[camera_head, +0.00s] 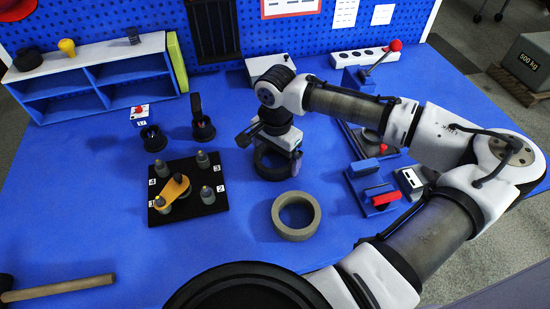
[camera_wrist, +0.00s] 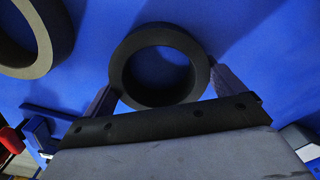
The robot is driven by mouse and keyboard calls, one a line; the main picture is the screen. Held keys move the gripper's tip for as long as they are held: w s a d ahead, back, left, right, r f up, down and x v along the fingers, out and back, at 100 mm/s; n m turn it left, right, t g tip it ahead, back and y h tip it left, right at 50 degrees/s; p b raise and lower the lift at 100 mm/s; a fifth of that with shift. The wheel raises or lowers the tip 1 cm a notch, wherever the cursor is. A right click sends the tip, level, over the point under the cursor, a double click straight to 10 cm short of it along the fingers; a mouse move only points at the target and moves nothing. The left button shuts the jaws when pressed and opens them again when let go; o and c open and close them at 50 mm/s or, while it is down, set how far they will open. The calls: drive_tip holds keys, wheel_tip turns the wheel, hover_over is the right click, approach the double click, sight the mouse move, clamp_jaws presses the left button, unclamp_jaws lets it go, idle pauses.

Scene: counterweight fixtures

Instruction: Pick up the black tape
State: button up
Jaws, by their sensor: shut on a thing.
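The black tape (camera_head: 265,172) is a dark ring lying flat on the blue table, or very close to it; I cannot tell if it is clear of the surface. My gripper (camera_head: 279,160) reaches down over it from above. In the wrist view the black tape (camera_wrist: 160,34) sits between the two fingers of my gripper (camera_wrist: 164,82), one on each side of its outer wall. The gripper is shut on the tape. The tape's far side is partly hidden by the gripper in the head view.
A grey tape ring (camera_head: 296,235) lies just in front, also in the wrist view (camera_wrist: 46,40). A black pegged board (camera_head: 186,161) is to the left. Red-handled fixtures (camera_head: 372,190) stand to the right. A blue shelf (camera_head: 100,95) is at the back.

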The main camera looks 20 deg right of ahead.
drive_tip(key=shift+r, duration=0.1)
wheel_tip(320, 180, up, 20)
drive_tip(key=b, duration=0.1)
idle(0.4)
idle(0.8)
